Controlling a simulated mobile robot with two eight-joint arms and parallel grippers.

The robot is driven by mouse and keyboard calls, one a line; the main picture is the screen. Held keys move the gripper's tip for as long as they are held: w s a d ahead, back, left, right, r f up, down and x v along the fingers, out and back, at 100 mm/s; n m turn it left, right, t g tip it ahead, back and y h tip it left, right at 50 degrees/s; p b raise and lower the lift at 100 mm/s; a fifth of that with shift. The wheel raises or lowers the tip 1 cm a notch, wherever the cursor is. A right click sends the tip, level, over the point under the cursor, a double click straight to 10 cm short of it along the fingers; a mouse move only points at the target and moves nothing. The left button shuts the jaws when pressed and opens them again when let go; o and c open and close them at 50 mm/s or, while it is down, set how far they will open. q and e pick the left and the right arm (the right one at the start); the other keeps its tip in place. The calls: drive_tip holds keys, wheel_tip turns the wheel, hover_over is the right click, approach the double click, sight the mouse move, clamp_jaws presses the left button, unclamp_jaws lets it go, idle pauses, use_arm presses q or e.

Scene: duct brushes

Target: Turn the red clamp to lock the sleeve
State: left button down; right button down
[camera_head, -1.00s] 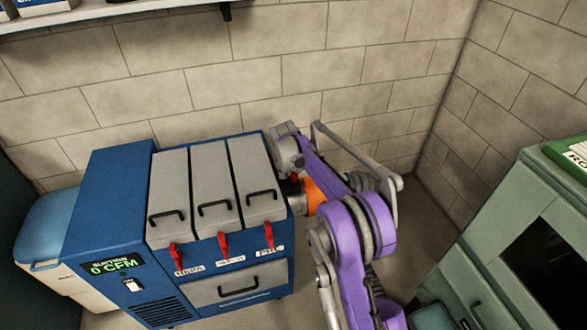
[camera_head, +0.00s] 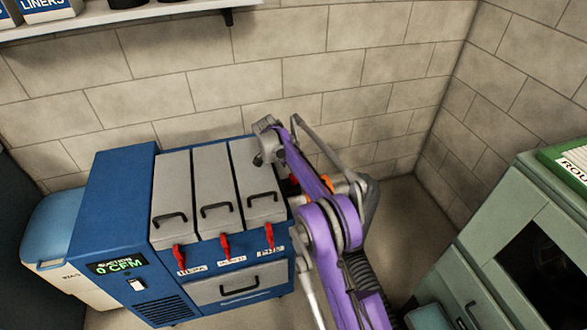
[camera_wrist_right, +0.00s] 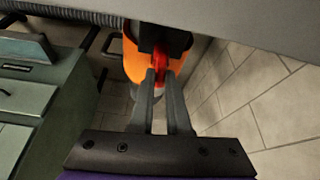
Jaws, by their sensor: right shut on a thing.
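The red clamp (camera_wrist_right: 160,62) sits on the orange sleeve (camera_wrist_right: 136,62) in the right wrist view. My right gripper (camera_wrist_right: 163,78) is shut on the clamp, with its two fingers on either side of the red lever. In the head view, a bit of the orange sleeve (camera_head: 327,183) shows at the right side of the blue suction unit. My purple right arm covers most of the sleeve there, and the right fingertips are hidden. My left gripper is not in view.
The blue suction unit (camera_head: 110,210) has several red levers on its front and reads 0 CFM. A green cabinet (camera_head: 500,225) stands at the right. A shelf (camera_head: 130,14) runs along the wall above. Floor shows between the unit and cabinet.

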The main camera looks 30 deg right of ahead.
drive_tip(key=shift+m, duration=0.6)
drive_tip(key=shift+p, duration=0.3)
drive_tip(key=c, duration=0.9)
unclamp_jaws()
drive_tip(key=shift+r, duration=0.1)
drive_tip(key=v, duration=0.5)
drive_tip(key=p+v, duration=0.1)
drive_tip(key=v, duration=0.4)
drive_tip(key=shift+w+a+r, duration=0.1)
drive_tip(key=shift+w+r, duration=0.15)
drive_tip(key=shift+r, duration=0.1)
